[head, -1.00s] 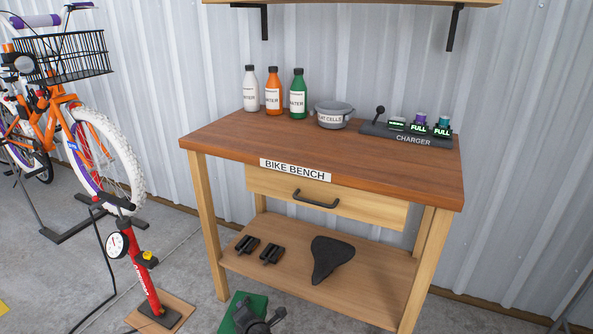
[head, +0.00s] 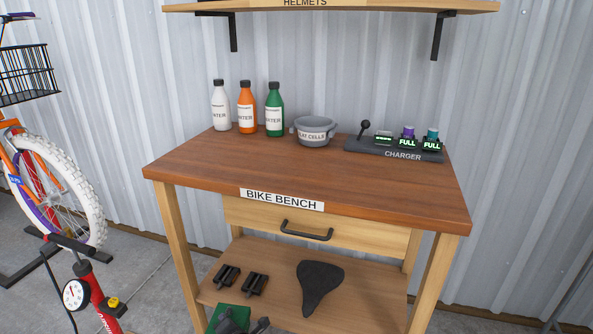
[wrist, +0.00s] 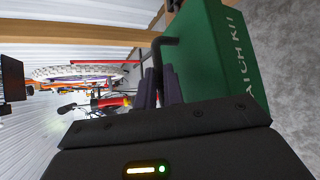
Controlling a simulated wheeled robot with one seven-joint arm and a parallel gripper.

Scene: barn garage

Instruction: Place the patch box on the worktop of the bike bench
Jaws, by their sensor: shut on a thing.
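The patch box is a green box marked with kit lettering (wrist: 215,50); part of it also shows at the bottom edge of the head view (head: 224,312). My gripper (wrist: 162,86) is shut on it, seemingly at its black handle, though the exact grip is partly hidden. In the head view my dark gripper (head: 234,323) is low in front of the bench, below worktop height. The bike bench has a brown wooden worktop (head: 310,181) with a "BIKE BENCH" label on its front edge.
White, orange and green bottles (head: 246,108), a grey flat-cells pot (head: 314,131) and a charger (head: 394,150) line the worktop's back. Its front and middle are clear. A helmet shelf (head: 330,7) hangs above. A bike (head: 60,190) and red pump (head: 95,300) stand left.

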